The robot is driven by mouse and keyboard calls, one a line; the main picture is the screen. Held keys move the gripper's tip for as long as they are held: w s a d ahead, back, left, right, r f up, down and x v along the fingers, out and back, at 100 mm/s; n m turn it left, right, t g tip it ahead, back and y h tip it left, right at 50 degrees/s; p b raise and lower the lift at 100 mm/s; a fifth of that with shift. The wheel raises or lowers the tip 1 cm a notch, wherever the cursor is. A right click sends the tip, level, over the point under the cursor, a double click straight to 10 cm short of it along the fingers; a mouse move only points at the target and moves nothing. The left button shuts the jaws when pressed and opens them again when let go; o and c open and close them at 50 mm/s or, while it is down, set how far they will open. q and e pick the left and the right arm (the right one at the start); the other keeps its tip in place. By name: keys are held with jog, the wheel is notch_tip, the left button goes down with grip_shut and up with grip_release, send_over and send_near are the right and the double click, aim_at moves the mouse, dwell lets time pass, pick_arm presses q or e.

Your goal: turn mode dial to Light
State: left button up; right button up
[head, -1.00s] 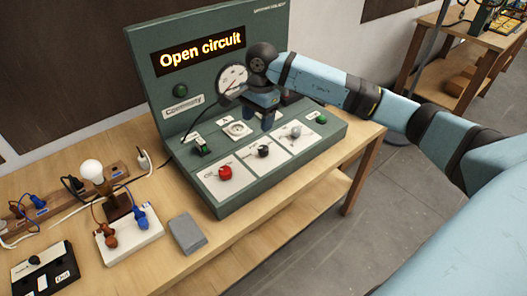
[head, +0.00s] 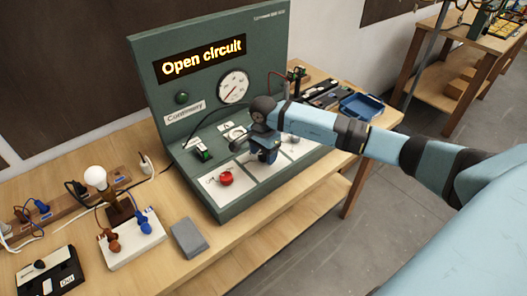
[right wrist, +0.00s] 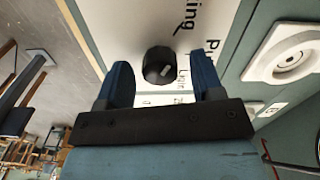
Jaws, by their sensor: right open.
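The mode dial (right wrist: 158,65) is a round black knob with a pale pointer mark on a white label plate in the right wrist view. Printed words around it are partly cut off; one seems to read "Light". Which label the pointer marks is unclear. My right gripper (head: 267,157) is open over the middle plate of the green test bench (head: 232,206) and hides the dial in the head view. In the right wrist view, its blue fingers stand either side of the dial, with visible gaps. The bench display (head: 203,58) reads "Open circuit". My left gripper is not in view.
A red knob (head: 225,179) is left of my gripper. A green switch (head: 204,154) and gauge (head: 233,86) are behind. A lamp bulb (head: 95,177), white socket block (head: 133,242) and grey block (head: 188,238) stand left on the wooden table. A blue tray (head: 360,106) is at right.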

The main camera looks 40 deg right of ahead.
jog(key=shift+f, duration=0.15)
jog(key=c, duration=0.9)
